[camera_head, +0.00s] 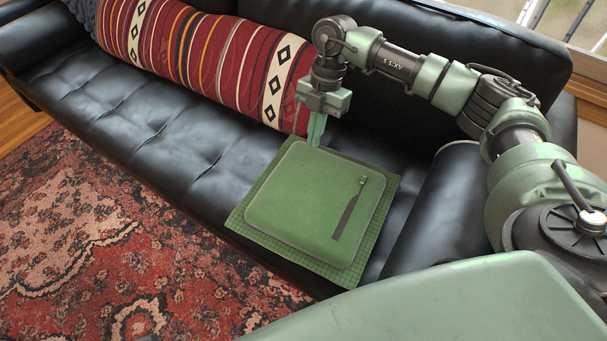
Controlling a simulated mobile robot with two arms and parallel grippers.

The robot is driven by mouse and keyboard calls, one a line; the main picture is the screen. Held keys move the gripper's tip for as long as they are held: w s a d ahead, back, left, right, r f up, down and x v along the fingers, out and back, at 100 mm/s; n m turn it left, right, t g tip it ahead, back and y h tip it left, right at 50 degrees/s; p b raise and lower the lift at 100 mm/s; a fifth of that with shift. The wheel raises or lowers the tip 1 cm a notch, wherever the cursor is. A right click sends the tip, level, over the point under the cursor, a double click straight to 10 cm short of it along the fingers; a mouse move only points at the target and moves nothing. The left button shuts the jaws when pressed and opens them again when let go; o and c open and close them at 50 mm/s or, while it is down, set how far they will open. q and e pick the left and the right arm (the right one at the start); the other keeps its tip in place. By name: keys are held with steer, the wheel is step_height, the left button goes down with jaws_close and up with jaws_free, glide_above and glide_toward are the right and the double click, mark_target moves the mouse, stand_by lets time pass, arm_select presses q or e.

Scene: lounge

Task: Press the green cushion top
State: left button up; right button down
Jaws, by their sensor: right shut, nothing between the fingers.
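The green cushion (304,205) is a square with rounded corners. It lies flat on a green checked mat (249,218) on the sofa seat, and a dark strip with a small tab runs along its right side. My right gripper (314,142) points down at the cushion's far edge, its fingers shut and empty. The fingertips are close to the cushion's far edge; I cannot tell whether they touch it. My left gripper is not in view.
A black leather sofa (150,130) spans the view, with its armrest (445,200) right of the cushion. A long red striped bolster (215,55) lies against the backrest behind the gripper. A patterned red rug (90,240) covers the floor. The seat left of the mat is clear.

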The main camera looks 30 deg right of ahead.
steer(key=b, duration=0.2)
glide_above(307, 187)
steer(key=f, duration=0.5)
steer(key=d+f, duration=0.1)
steer(key=f, duration=0.1)
steer(key=shift+w+f, duration=0.3)
steer(key=x, duration=0.3)
steer(key=b+x, duration=0.1)
steer(key=x, duration=0.1)
steer(key=shift+w+d+f, duration=0.2)
steer(key=shift+d+f, duration=0.05)
steer(key=shift+d, duration=0.05)
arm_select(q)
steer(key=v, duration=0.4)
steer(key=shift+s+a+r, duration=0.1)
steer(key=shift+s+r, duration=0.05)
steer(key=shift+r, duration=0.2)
arm_select(e)
steer(key=shift+f, duration=0.4)
steer(key=shift+f, duration=1.3)
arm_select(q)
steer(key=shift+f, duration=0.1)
arm_select(e)
steer(key=shift+s, duration=0.1)
